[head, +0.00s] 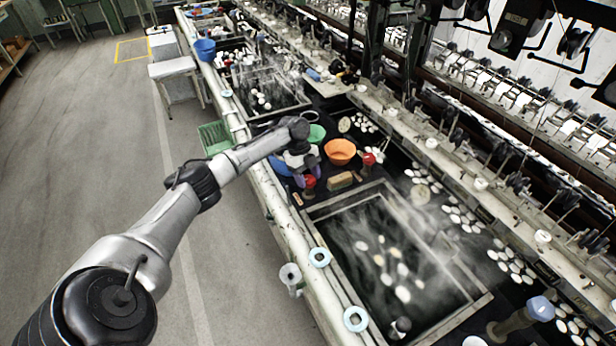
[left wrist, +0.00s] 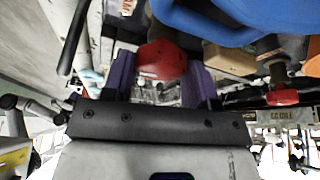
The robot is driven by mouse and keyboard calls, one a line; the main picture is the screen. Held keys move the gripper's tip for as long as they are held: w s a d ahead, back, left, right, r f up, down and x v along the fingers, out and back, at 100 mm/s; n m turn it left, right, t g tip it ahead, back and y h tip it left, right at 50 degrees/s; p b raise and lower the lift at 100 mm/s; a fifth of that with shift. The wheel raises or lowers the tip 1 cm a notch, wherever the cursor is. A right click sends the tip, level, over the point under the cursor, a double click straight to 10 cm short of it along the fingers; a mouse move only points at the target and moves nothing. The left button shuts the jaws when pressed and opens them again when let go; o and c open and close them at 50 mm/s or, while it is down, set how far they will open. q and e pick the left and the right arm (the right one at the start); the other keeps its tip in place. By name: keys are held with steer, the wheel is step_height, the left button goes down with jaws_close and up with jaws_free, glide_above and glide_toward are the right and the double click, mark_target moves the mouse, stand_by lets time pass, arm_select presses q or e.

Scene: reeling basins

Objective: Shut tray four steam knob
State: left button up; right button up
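My left gripper (head: 301,168) is down at this knob. In the left wrist view, the red knob (left wrist: 160,60) lies between the two purple fingers of my left gripper (left wrist: 161,78), filling most of the gap. I cannot tell whether the fingers press on it. A second red knob (head: 369,159) stands farther right on the same ledge, and it also shows in the left wrist view (left wrist: 282,97). I cannot read which tray each knob serves. My right gripper is not in view.
An orange bowl (head: 340,151), a green bowl (head: 316,133) and a tan block (head: 340,181) stand close by my gripper. A blue bowl (left wrist: 225,22) is partly hidden beside it. The steaming basin (head: 327,238) holds floating cocoons.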

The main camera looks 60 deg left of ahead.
arm_select(q)
steer(key=o, duration=0.3)
steer(key=shift+o, duration=0.2)
steer(key=w+p+v, duration=0.1)
steer(key=v, duration=1.2)
steer(key=shift+s+a+r, duration=0.15)
steer(key=shift+s+r, duration=0.25)
steer(key=shift+s, duration=0.1)
